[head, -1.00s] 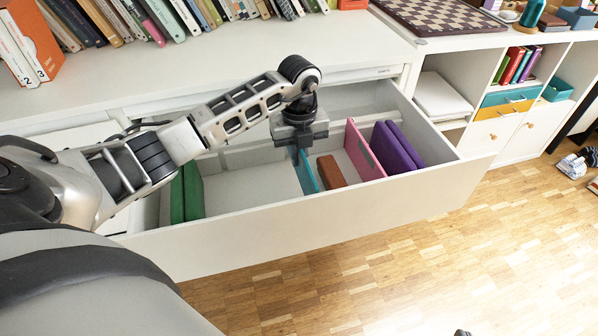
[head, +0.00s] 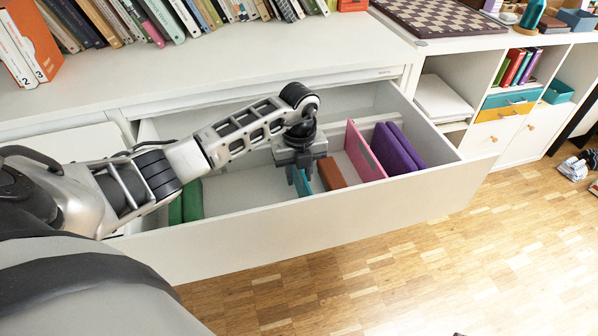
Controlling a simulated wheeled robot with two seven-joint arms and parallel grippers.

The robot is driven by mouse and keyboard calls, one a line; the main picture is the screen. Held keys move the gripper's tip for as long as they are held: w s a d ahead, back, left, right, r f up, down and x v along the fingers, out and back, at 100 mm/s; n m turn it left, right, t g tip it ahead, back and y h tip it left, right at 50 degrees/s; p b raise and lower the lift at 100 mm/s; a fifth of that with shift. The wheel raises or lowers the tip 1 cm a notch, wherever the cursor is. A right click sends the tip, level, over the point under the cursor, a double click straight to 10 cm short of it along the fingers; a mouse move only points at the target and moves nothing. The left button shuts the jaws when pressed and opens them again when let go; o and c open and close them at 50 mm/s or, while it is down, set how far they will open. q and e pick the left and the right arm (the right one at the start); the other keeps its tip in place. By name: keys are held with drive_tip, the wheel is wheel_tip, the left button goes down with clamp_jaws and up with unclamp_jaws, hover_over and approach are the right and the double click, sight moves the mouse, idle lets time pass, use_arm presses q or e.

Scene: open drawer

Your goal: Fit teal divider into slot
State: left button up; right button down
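The teal divider (head: 304,186) stands upright in the open drawer (head: 330,214), left of a brown block and a pink divider. Only its near part shows; my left gripper hides the rest. My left gripper (head: 299,177) points down into the drawer with its fingers at the divider. Whether the fingers press on it or stand slightly apart from it is too small to tell. The slot and the divider's lower edge are hidden by the gripper and the drawer's front wall. My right gripper is not in view.
A brown block (head: 331,173), a pink divider (head: 364,153) and purple books (head: 398,148) fill the drawer's right part. The floor between is bare. The cabinet top (head: 250,62) behind holds a row of books.

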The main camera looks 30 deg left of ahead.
use_arm(q)
drive_tip(key=shift+r, duration=0.1)
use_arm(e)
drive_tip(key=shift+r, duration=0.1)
